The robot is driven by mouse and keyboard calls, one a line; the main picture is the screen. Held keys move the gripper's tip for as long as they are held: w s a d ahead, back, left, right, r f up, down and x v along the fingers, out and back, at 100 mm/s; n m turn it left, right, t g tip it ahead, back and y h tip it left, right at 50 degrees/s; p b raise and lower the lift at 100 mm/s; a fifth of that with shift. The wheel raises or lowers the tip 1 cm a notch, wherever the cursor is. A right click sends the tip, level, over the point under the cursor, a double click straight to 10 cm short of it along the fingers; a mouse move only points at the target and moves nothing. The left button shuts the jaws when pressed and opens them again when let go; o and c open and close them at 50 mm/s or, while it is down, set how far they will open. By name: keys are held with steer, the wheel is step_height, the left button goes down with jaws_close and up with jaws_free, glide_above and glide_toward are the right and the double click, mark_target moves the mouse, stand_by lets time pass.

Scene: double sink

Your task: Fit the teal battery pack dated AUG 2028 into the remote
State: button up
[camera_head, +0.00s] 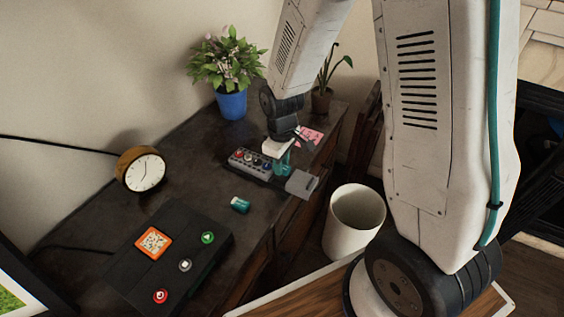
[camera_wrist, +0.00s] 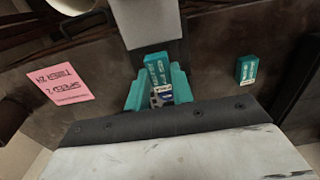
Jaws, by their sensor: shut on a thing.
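My gripper (camera_head: 282,168) has teal fingers and points down beside the grey remote (camera_head: 246,160), which has coloured buttons on top. In the wrist view my gripper (camera_wrist: 158,94) is shut on a teal battery pack (camera_wrist: 157,70) with a printed label, whose small text I cannot read surely. I cannot tell whether the held pack touches the remote; the wrist view does not clearly show the remote. A second teal pack (camera_head: 240,204) lies on the desk, apart from the remote, and also shows at right in the wrist view (camera_wrist: 246,69).
A grey block (camera_head: 302,184) sits at the desk edge by my gripper. A pink note (camera_head: 312,135) lies behind. A black box with buttons (camera_head: 170,250), a clock (camera_head: 142,171) and a blue flowerpot (camera_head: 231,104) stand around. A white bin (camera_head: 354,215) is beyond the edge.

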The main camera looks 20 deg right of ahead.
steer(key=shift+f, duration=1.4)
steer(key=o, duration=1.1)
steer(key=shift+c, duration=0.2)
step_height(320, 180, up, 8)
steer(key=shift+f, duration=0.1)
